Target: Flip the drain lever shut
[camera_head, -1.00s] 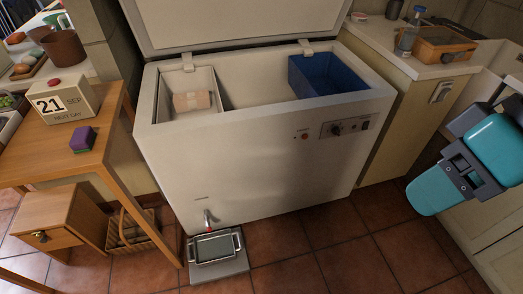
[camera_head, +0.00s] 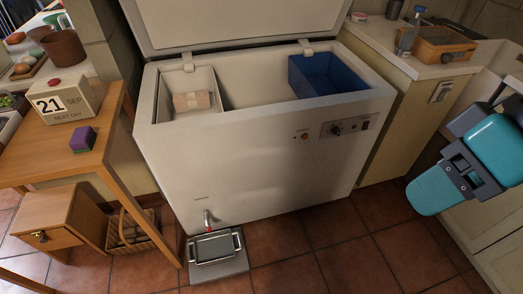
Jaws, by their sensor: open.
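The drain lever (camera_head: 207,214) is a small red piece on a short metal spout, low on the front of the white chest freezer (camera_head: 255,185). It is too small to tell exactly which way it is turned. A shallow metal tray with handles (camera_head: 213,260) rests on a grey slab on the floor just below the spout. Part of my teal and grey arm (camera_head: 458,175) shows at the right edge, well apart from the lever. My gripper's fingers do not show.
The freezer lid is up; a blue bin (camera_head: 325,76) and a wrapped package (camera_head: 191,101) are inside. A wooden table (camera_head: 62,142) stands at left, with a drawer box (camera_head: 57,212) and a basket (camera_head: 133,231) beneath. The tiled floor (camera_head: 335,248) before the freezer's right side is clear.

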